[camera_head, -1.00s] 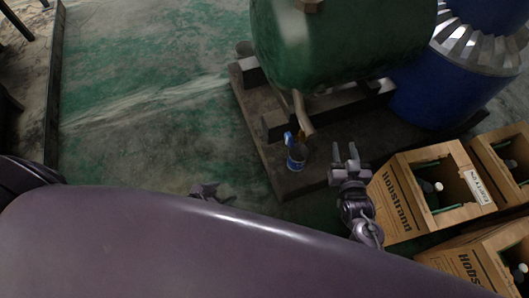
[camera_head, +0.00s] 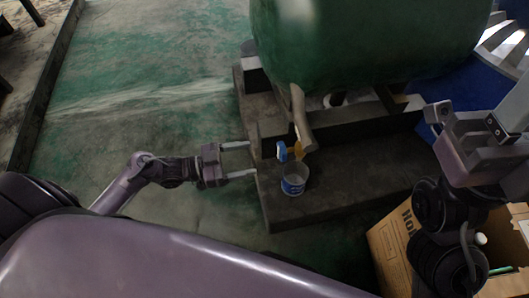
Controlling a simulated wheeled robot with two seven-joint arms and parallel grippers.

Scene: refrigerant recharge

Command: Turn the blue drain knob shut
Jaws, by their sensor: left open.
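The blue drain knob (camera_head: 282,151) sits beside a yellow valve part (camera_head: 298,150) near the lower end of the drain pipe (camera_head: 300,112) under the green tank (camera_head: 365,40). My left gripper (camera_head: 253,160) comes in from the left with two parted fingers pointing right. It is open and empty, with its fingertips a short way left of the knob and apart from it in the picture. An open blue and white can (camera_head: 294,184) stands just below the knob. Part of my right arm's end (camera_head: 470,150) shows large at the right, and its jaws are not clear.
The tank's dark base (camera_head: 345,190) has a raised edge near the left fingertips. A cardboard box (camera_head: 390,250) stands at lower right, partly behind my right arm. A blue drum (camera_head: 460,85) is at the right. The green floor on the left is clear.

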